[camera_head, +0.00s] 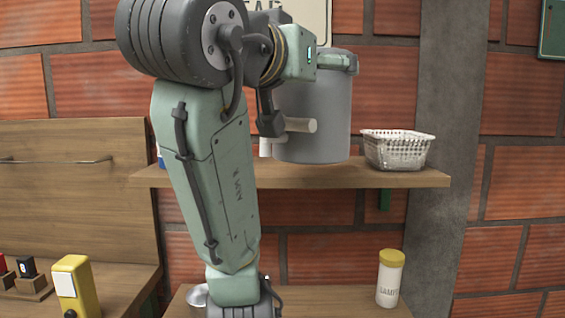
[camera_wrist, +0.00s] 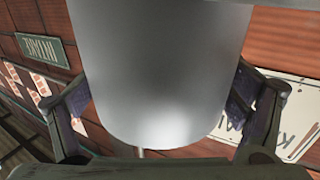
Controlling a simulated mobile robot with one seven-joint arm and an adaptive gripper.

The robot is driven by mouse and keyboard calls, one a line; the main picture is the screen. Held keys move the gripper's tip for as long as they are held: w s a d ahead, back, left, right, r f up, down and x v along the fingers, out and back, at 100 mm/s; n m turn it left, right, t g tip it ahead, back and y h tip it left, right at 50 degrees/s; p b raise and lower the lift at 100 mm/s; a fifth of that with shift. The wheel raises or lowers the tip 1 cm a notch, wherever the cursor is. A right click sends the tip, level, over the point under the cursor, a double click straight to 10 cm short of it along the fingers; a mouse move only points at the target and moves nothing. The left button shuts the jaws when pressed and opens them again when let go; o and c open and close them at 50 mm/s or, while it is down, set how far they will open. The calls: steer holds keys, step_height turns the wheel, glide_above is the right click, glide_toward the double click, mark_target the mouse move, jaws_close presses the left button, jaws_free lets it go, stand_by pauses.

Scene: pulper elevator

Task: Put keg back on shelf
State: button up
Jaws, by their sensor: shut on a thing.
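The keg (camera_head: 318,120) is a plain grey metal cylinder, upright over the middle of the wooden shelf (camera_head: 300,176). Its base is at or just above the board; I cannot tell whether it touches. My gripper (camera_head: 335,62) is shut around the keg's upper part, and one finger shows at its right side. In the wrist view the keg (camera_wrist: 160,60) fills the middle, with a finger of my gripper (camera_wrist: 160,95) on each side. My arm hides the shelf's left part and some of the keg's left side.
A white wire basket (camera_head: 397,149) stands on the shelf just right of the keg. A small white thing and a blue edge show partly behind my arm. A yellow-lidded jar (camera_head: 390,278) stands on the lower surface. A brick wall and grey pillar (camera_head: 445,120) are behind.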

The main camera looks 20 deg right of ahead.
steer(key=w+f+p, duration=0.4)
steer(key=w+p, duration=0.2)
steer(key=w, duration=0.9)
steer(key=shift+w+a+f, duration=0.2)
steer(key=shift+w, duration=0.15)
steer(key=shift+f, duration=0.1)
steer(key=o, duration=1.7)
steer(key=shift+f, duration=0.1)
steer(key=b+v, duration=0.3)
steer(key=v, duration=0.9)
steer(key=shift+a, duration=0.1)
